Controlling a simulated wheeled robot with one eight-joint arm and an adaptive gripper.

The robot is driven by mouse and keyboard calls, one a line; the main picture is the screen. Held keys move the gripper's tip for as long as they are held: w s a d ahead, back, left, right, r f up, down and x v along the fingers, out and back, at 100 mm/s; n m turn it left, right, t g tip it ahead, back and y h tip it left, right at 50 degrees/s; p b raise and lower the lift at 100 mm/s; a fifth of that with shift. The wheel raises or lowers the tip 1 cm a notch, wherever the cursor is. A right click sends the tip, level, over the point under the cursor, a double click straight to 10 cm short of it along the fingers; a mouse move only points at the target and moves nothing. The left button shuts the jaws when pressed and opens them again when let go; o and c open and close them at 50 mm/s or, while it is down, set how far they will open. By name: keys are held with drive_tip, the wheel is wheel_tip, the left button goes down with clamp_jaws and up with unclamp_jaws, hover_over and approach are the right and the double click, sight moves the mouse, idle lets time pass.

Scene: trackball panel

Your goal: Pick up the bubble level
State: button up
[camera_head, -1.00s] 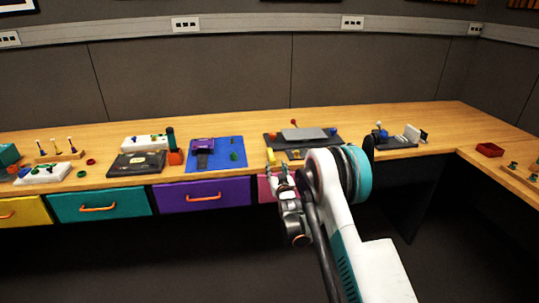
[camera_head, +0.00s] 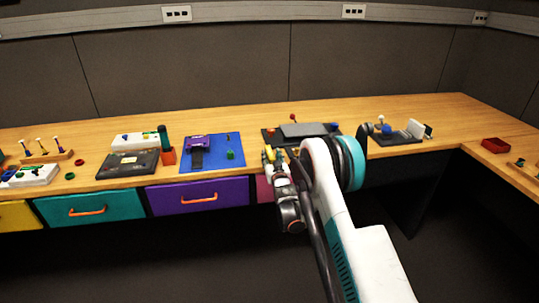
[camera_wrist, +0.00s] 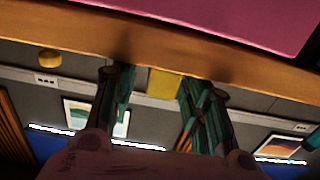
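A small yellow block (camera_head: 270,154), which I take to be the bubble level, is at the front edge of the dark panel, partly hidden by my gripper. In the wrist view the yellow block (camera_wrist: 165,84) shows between the two fingers, at the table edge. My gripper (camera_wrist: 155,85) is open, with its fingers apart on either side of the block in that view. I cannot tell whether they touch it. In the head view my gripper (camera_head: 273,153) is at the table's front edge, just in front of the panel.
The dark panel (camera_head: 270,136) carries a grey slab and a red-topped lever. A blue mat (camera_head: 225,146) lies to its left, and a grey fixture (camera_head: 395,137) with a blue ball to its right. A pink drawer (camera_wrist: 225,18) sits below the tabletop edge.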

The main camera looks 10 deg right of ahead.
clamp_jaws()
